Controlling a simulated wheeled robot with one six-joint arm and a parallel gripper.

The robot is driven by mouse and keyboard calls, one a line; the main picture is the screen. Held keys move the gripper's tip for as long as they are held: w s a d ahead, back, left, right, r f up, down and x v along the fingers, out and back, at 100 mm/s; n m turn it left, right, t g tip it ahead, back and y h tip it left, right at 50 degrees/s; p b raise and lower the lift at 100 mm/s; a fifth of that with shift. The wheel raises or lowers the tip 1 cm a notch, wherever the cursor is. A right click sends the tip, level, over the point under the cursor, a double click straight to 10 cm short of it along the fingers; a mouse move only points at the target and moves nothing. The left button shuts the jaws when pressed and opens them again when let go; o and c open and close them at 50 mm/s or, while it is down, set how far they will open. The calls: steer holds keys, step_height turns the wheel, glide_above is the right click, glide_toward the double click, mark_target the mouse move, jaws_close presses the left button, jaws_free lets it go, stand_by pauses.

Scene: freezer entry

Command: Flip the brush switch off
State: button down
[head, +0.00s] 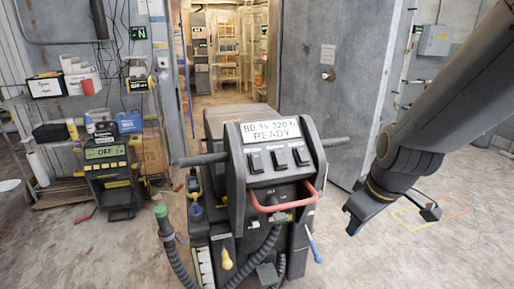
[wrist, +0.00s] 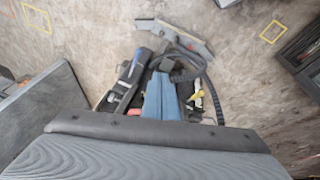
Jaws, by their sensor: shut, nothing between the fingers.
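The cleaning machine (head: 238,172) stands in the middle of the head view. Its sloping panel carries three dark rocker switches in a row: left (head: 255,161), middle (head: 278,158) and right (head: 301,155). The small labels above them are too blurred to read, so I cannot tell which is the brush switch, or each one's position. The display (head: 271,131) above reads "80 % 320 h READY". My gripper (head: 357,219) hangs to the right of the panel, apart from the machine. Its blue fingers (wrist: 160,90) are shut and empty in the wrist view, pointing over the floor.
A red handle (head: 283,205) curves out below the switches, and dark bars stick out at both sides. A yellow-and-black unit (head: 108,180) reading "OFF" stands left. A grey door (head: 335,80) is behind.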

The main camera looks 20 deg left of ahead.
steer(key=w+a+r+n+t+y+p, duration=0.2)
steer(key=a+r+n, duration=0.5)
steer(key=a, duration=0.4)
steer(key=w+a+r+n+t+y+p, duration=0.1)
steer(key=w+a+r+n+t+p, duration=0.1)
steer(key=a+r+n, duration=0.6)
steer(key=w+a+r+p, duration=0.1)
steer(key=w+a, duration=0.1)
steer(key=shift+w+a+r+t+y, duration=0.15)
steer(key=shift+a+t+y, duration=0.15)
steer(key=shift+a+y, duration=0.1)
steer(key=b, duration=0.4)
glide_toward(255, 158)
steer(key=x, duration=0.6)
steer(key=shift+w, duration=0.15)
